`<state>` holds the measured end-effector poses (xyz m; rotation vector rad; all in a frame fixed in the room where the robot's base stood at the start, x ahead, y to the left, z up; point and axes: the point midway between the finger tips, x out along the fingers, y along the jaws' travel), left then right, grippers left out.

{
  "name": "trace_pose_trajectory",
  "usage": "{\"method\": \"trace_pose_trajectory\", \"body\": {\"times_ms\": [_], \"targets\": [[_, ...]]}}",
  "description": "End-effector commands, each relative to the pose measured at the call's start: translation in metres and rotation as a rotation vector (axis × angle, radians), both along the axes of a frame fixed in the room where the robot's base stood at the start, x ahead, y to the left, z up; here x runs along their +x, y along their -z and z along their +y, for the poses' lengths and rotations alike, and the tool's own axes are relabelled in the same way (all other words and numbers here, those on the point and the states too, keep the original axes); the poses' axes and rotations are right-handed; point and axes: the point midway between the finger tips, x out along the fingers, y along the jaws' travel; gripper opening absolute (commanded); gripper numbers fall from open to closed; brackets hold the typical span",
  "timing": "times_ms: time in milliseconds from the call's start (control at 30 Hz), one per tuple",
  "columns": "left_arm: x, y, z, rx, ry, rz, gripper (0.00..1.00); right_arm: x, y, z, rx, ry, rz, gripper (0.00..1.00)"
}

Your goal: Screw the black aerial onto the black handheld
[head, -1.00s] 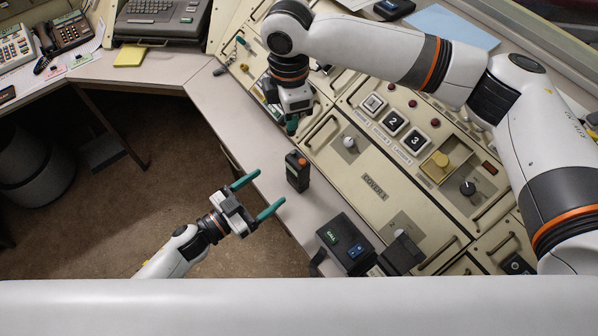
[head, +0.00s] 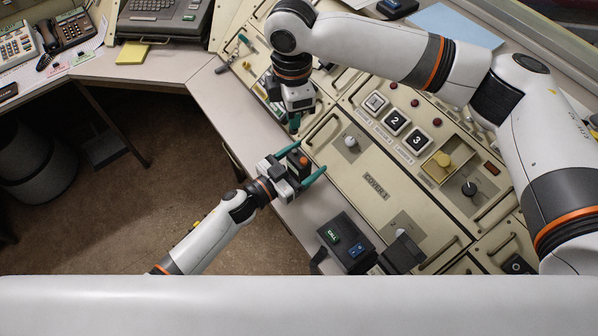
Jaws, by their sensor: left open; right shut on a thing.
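The black handheld (head: 298,163) with an orange spot on top stands upright on the grey desk ledge, in the middle of the head view. My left gripper (head: 302,166) is open, with one green finger on each side of the handheld. Whether the fingers touch it I cannot tell. My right gripper (head: 294,124) points down above the console edge, a little beyond the handheld. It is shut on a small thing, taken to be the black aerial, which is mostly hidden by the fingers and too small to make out.
The sloping console panel (head: 375,187) with handles, knobs and numbered keys lies to the right. The ledge (head: 225,110) to the left is mostly clear.

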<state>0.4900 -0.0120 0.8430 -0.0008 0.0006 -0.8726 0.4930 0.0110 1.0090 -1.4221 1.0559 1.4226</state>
Motion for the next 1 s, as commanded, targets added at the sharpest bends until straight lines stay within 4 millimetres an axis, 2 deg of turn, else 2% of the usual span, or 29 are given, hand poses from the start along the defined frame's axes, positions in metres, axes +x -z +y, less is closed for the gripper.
{"method": "trace_pose_trajectory", "body": {"times_ms": [200,233,600,633,767,1000], "targets": [[0.0,0.0,0.0,0.0,0.0,0.0,0.78,0.0,0.0,0.0,0.0,0.0,0.0,0.0],[0.0,0.0,0.0,0.001,0.0,-0.001,0.75,0.0,0.0,0.0,0.0,0.0,0.0,0.0],[0.0,0.0,0.0,0.001,0.0,-0.001,0.14,0.0,0.0,0.0,0.0,0.0,0.0,0.0],[0.0,0.0,0.0,0.001,0.0,-0.001,0.12,0.0,0.0,0.0,0.0,0.0,0.0,0.0],[0.0,0.0,0.0,0.001,0.0,-0.001,0.12,0.0,0.005,0.0,-0.001,0.0,0.002,0.0],[0.0,0.0,0.0,0.001,0.0,-0.001,0.12,-0.001,0.038,0.0,-0.001,0.001,0.004,0.0]]}}
